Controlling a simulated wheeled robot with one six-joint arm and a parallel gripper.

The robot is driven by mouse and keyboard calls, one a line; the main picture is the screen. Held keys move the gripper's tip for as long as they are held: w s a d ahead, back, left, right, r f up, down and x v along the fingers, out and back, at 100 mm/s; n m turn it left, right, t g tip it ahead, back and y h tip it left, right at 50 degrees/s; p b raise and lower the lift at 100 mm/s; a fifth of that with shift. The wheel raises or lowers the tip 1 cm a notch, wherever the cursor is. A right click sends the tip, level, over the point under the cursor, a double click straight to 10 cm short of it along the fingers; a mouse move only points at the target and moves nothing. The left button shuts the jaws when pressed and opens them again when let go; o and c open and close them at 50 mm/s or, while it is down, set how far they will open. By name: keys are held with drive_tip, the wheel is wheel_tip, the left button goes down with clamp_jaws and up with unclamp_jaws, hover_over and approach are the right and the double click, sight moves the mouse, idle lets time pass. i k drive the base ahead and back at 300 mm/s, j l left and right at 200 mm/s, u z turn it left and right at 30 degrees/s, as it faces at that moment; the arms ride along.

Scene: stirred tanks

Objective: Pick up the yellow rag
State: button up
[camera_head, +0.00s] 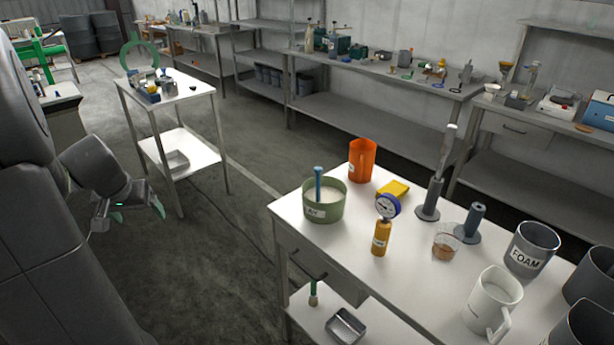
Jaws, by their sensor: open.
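The yellow rag (393,190) lies on the white table (292,212), behind the gauge bottle and to the right of the orange jug. It is folded flat, and its near edge is partly hidden by the round blue gauge. My gripper (130,212) hangs at the left, over the floor and well apart from the table. Its fingers are spread and nothing shows between them.
Near the rag stand an orange jug (362,160), a green pot (324,205), a yellow gauge bottle (381,238), a grey stand (429,200) and a glass beaker (446,241). Mugs crowd the table's right. Open floor (215,245) separates my gripper from the table.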

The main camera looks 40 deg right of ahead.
sight(394, 187)
drive_tip(key=i+l+u, duration=0.1)
drive_tip(key=u, duration=0.2)
drive_tip(key=l+u, duration=0.3)
drive_tip(key=l+z, duration=0.2)
drive_tip(key=z, duration=0.25)
drive_tip(key=i+l+z, duration=0.1)
drive_tip(key=z, duration=0.35)
drive_tip(key=l+z, duration=0.1)
drive_tip(key=z, duration=0.3)
drive_tip(key=l+z, duration=0.15)
drive_tip(key=z, duration=0.25)
drive_tip(key=i+z, duration=0.1)
drive_tip(key=z, duration=0.3)
drive_tip(key=l+z, duration=0.15)
drive_tip(key=z, duration=0.25)
drive_tip(key=i, duration=0.05)
